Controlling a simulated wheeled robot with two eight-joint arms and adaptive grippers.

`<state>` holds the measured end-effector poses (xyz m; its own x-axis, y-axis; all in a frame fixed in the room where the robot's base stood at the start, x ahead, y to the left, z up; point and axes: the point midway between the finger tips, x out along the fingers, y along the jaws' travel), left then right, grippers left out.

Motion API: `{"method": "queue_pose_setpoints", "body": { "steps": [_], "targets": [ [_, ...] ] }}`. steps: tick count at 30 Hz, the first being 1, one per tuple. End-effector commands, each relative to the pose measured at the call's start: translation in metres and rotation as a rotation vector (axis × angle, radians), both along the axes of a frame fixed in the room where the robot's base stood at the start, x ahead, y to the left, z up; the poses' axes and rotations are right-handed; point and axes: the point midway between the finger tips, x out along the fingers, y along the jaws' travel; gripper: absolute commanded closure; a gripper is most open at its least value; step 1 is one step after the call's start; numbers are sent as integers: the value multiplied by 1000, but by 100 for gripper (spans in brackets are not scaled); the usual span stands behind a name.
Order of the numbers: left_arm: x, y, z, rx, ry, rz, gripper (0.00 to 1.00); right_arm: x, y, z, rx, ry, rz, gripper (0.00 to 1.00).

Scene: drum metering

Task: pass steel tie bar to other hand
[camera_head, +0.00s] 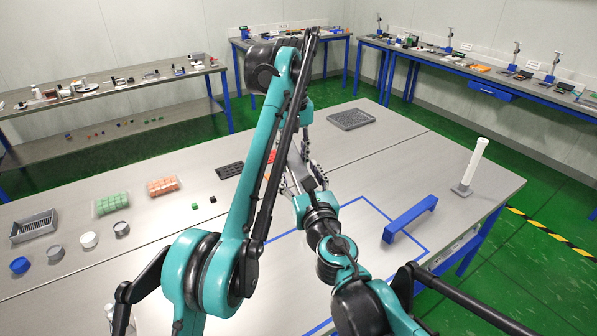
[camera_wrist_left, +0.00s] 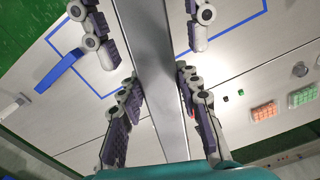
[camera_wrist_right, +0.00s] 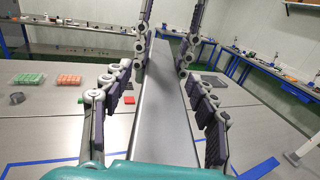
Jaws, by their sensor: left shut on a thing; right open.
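The steel tie bar (camera_wrist_left: 152,60) is a long flat grey bar. My left gripper (camera_wrist_left: 158,78) is shut on it, with fingers against both edges in the left wrist view. In the right wrist view the bar (camera_wrist_right: 163,110) runs lengthwise between the fingers of my right gripper (camera_wrist_right: 157,75). That gripper is open, its fingers on either side of the bar with gaps. In the head view the bar (camera_head: 294,163) is partly hidden by my left arm, and the two grippers face each other above the table.
On the table (camera_head: 400,165) are a blue bracket (camera_head: 410,218) beside a blue taped outline, a white post (camera_head: 474,165) on a base, a dark grey tray (camera_head: 351,119), green (camera_head: 112,204) and orange (camera_head: 162,186) block sets, and round lids at the left. Side benches stand behind.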

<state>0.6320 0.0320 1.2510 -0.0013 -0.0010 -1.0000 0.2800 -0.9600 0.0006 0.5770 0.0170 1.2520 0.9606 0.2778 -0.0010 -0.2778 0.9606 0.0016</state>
Motion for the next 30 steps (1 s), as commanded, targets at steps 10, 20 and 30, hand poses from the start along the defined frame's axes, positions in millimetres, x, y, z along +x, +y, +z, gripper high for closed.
{"method": "queue_pose_setpoints", "body": {
  "steps": [10,20,30],
  "targets": [
    [0,0,0,0,0,0,100,2,1,0,0,0,0,49],
    [0,0,0,0,0,0,46,2,1,0,0,0,1,100],
    [0,0,3,4,-11,-5,43,2,1,0,0,0,0,100]
  ]
}}
